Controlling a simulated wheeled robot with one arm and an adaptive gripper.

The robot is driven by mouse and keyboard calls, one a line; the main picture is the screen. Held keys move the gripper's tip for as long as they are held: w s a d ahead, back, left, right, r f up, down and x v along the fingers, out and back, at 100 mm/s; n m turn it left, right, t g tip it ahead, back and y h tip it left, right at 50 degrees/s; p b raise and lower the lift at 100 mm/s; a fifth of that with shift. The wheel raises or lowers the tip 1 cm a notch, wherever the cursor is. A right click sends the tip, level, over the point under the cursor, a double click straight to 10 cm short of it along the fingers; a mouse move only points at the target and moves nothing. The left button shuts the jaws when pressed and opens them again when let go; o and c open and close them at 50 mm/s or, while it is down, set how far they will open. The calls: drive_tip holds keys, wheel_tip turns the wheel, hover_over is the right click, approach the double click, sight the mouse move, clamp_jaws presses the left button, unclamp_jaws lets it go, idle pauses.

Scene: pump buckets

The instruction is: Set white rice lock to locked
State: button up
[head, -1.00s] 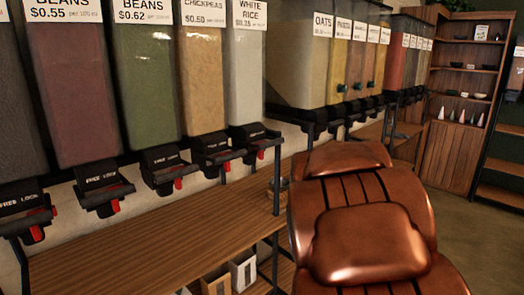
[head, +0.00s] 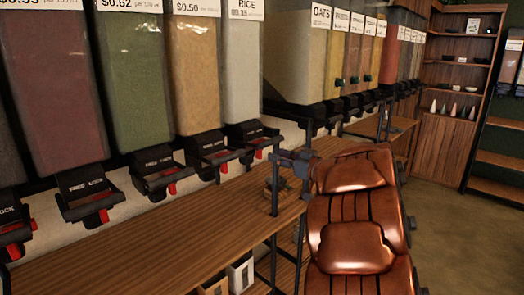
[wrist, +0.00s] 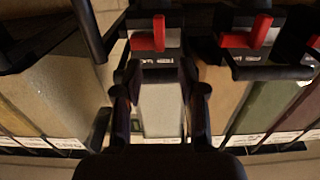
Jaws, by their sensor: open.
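The white rice bin (head: 243,75) is a tall clear bin of pale grain in the head view. Its black dispenser (head: 248,134) has a small red lock lever (head: 259,153) below. In the wrist view the pale bin (wrist: 161,112) shows between my fingers, with the red lever (wrist: 146,41) beyond the fingertips. I cannot tell which lock position the lever is in. My gripper (wrist: 160,70) is open and empty, apart from the lever. In the head view the gripper (head: 287,160) is right of the rice dispenser, partly hidden by my arm.
The chickpea dispenser (head: 208,147) and its red lever (wrist: 262,30) are close beside. More dispensers line the wall. A dark post (head: 275,180) stands near my gripper. A wooden shelf (head: 170,235) runs below; open floor lies at right.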

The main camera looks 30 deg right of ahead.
drive_tip(key=p+x, duration=0.1)
drive_tip(key=x, duration=0.6)
drive_tip(key=shift+c, duration=0.4)
clamp_jaws()
